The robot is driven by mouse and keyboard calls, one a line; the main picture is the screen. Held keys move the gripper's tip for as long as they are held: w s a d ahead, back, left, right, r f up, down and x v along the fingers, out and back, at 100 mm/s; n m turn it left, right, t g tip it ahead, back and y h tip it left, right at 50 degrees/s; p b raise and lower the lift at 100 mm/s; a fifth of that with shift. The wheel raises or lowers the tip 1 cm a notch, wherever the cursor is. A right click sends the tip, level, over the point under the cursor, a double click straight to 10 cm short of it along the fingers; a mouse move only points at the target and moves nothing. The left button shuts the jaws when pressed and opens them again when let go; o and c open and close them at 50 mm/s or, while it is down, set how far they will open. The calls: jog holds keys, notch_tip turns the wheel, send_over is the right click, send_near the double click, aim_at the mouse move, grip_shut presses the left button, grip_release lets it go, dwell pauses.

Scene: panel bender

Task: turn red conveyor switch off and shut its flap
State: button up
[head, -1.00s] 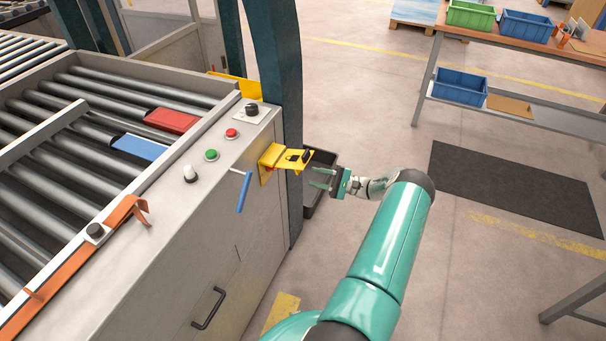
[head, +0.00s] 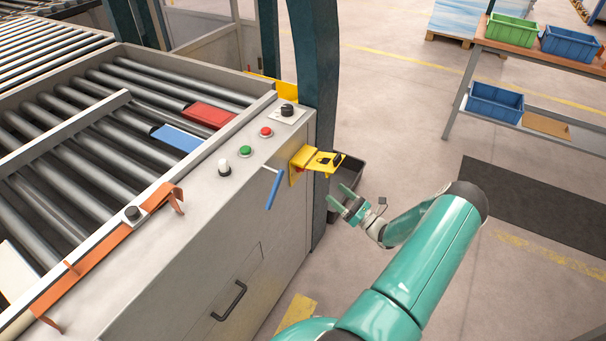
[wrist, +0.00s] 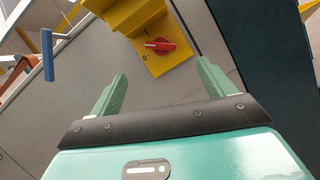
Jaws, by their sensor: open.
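The yellow flap (head: 325,161) stands out from the side of the grey machine housing, raised open. Under it, the red switch (wrist: 160,46) sits on a yellow plate (wrist: 178,60) in the wrist view. Its handle lies roughly crosswise there, with a white mark at its left end. The flap (wrist: 128,12) shows at the top of that view. In the head view the switch is mostly hidden by the flap. My gripper (head: 341,198) is open and empty, below and right of the flap. In the wrist view its fingers (wrist: 162,74) point towards the switch, not touching it.
A blue lever (head: 274,189) hangs from the housing left of the flap. Push buttons (head: 245,151) and a black knob (head: 288,110) are on top.

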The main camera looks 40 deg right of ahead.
jog(key=w+a+r+m+h, duration=0.1)
jog(key=w+r+m, duration=0.1)
jog(key=w, duration=0.4)
jog(key=w+a+r+m+h, duration=0.1)
jog(key=w+r+m, duration=0.1)
jog(key=w, duration=0.4)
jog(key=shift+w+m, duration=0.2)
jog(key=shift+m, duration=0.1)
jog(key=shift+a, duration=0.1)
jog(key=c, duration=1)
